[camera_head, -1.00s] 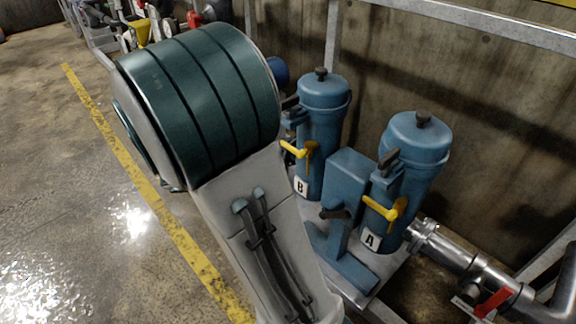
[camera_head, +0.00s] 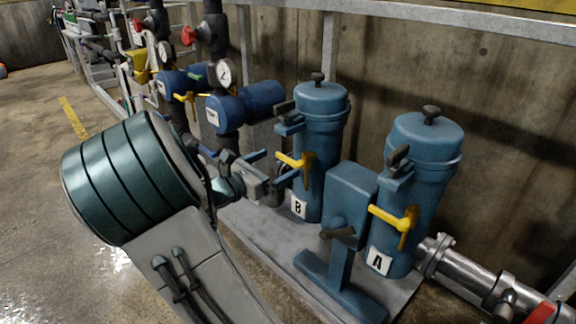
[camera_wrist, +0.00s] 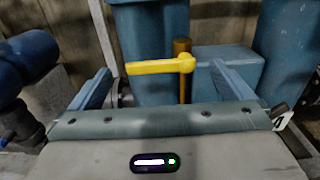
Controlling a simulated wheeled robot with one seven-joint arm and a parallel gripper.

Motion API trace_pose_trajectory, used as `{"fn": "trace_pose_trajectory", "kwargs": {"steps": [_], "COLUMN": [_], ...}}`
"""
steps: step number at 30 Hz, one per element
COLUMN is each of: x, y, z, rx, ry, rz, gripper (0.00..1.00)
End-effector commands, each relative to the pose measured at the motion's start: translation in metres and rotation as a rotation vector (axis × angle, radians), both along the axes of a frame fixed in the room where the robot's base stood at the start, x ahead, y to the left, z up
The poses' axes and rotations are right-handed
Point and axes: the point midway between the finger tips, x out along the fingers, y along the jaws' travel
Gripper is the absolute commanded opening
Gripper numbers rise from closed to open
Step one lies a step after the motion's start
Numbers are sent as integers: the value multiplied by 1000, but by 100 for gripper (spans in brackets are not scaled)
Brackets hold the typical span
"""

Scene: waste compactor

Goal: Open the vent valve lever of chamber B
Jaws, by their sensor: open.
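Chamber B is the blue canister (camera_head: 322,115) with a white B label (camera_head: 299,207). Its yellow lever (camera_head: 293,160) sticks out level to the left from a brownish-yellow upright piece. My gripper (camera_head: 272,167) is open just left of this lever, with its blue fingers pointing at the canister. In the wrist view the lever (camera_wrist: 155,67) lies crosswise between and slightly beyond the open fingers (camera_wrist: 161,69), roughly level, its free end toward the left finger. The gap in depth is hard to tell, and no grip on it shows.
Blue canister A (camera_head: 425,150) with a similar yellow lever (camera_head: 388,214) stands to the right. A blue box on a stand (camera_head: 350,200) sits between the canisters. Blue valves with gauges (camera_head: 245,103) are behind my arm. Open floor lies left.

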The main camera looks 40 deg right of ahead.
Motion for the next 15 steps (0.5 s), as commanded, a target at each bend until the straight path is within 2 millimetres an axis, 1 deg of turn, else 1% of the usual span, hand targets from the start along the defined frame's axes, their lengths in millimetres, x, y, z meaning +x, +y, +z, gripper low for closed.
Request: {"fn": "trace_pose_trajectory", "kwargs": {"steps": [1, 6, 10, 15], "x": [0, 3, 4, 4], "y": [-11, -37, -48, -53], "z": [-4, -3, -1, 0], "rx": [0, 1, 1, 1], "ry": [-2, -1, -2, 0], "rz": [-4, -1, -1, 1], "gripper": [100, 100, 100, 100]}}
